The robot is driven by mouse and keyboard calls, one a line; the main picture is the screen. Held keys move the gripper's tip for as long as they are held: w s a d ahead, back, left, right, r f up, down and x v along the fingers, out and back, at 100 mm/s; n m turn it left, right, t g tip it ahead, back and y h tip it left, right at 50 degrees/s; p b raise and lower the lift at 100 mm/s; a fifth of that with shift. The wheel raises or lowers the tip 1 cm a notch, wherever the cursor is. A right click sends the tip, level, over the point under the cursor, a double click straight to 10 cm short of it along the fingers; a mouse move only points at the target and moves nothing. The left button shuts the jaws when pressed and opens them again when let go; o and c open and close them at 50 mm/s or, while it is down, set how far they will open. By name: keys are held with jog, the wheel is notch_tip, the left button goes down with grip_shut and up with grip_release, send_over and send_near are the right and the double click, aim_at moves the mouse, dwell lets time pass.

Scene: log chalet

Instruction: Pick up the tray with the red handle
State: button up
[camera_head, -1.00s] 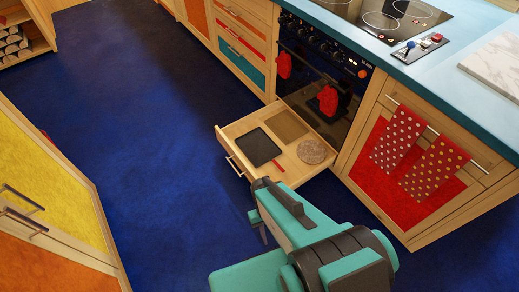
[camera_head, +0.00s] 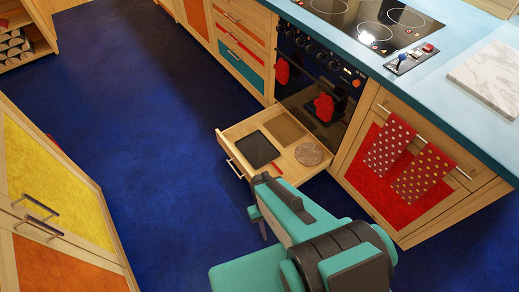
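A low drawer (camera_head: 228,158) under the oven stands open. In it lies a flat black tray (camera_head: 257,149) at the left. A short red piece (camera_head: 276,167) shows at the tray's near right corner and looks like its handle; I cannot tell for sure that they are joined. A brown flat piece (camera_head: 285,127) lies behind the tray, and a round speckled disc (camera_head: 309,154) lies to its right. My teal arm is in front of the drawer, at its near side.
The oven (camera_head: 318,80) with red mitts is above the drawer. A cabinet (camera_head: 385,190) with dotted red towels stands to the right, under a blue counter (camera_head: 425,78). Yellow and orange cabinets (camera_head: 50,170) stand at the left. The blue floor (camera_head: 160,130) between is clear.

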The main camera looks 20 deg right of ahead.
notch_tip(320, 180, up, 10)
jog(key=p, duration=0.8)
jog(key=shift+f, duration=0.2)
jog(key=shift+o, duration=0.4)
jog(key=shift+a, duration=0.1)
